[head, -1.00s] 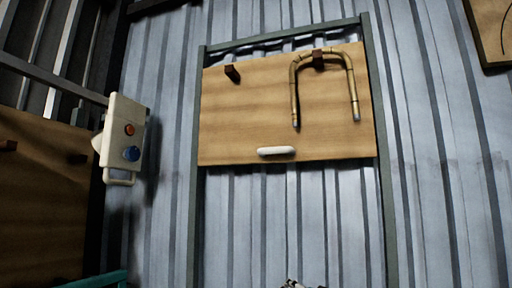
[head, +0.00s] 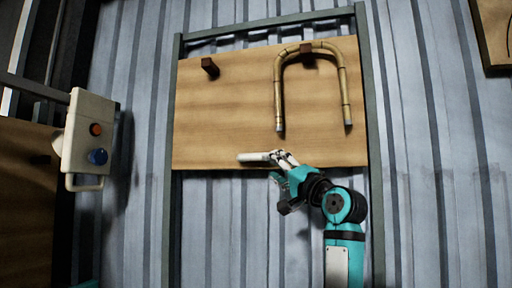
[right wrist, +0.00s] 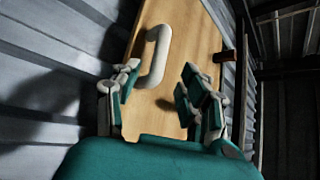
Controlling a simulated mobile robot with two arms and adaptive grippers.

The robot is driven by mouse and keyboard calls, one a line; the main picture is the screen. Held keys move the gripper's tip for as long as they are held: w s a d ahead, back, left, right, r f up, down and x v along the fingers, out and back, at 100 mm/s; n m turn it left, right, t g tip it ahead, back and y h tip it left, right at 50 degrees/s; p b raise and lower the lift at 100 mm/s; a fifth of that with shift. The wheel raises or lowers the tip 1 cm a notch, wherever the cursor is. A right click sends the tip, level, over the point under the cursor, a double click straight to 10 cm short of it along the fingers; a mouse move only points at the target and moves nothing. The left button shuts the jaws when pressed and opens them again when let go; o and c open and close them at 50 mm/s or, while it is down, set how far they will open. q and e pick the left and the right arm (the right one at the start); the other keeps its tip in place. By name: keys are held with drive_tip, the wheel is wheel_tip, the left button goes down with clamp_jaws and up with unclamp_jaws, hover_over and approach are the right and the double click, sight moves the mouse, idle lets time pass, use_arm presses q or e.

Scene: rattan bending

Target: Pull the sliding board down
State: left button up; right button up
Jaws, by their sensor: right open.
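The sliding board (head: 225,115) is a light wooden panel in a tall grey-green metal frame (head: 169,200) against the wall. Its white handle (head: 250,157) is near the board's lower edge. My right gripper (head: 276,168) is open, at the handle's right end in the head view, hiding part of it. In the right wrist view the handle (right wrist: 156,55) is ahead of the open gripper (right wrist: 160,93), nearer the left finger. I cannot tell whether a finger touches it. My left gripper is out of view.
A bent rattan piece (head: 279,90) hangs from a dark peg (head: 307,52) on the board; another peg (head: 210,67) is bare. Below the board, the frame shows corrugated wall (head: 225,230).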

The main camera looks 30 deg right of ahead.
sight(260, 158)
drive_tip(key=p+x, duration=0.4)
drive_tip(key=x, duration=0.4)
drive_tip(key=shift+r, duration=0.15)
drive_tip(key=shift+w+p, duration=0.4)
drive_tip(key=shift+w, duration=0.1)
clamp_jaws()
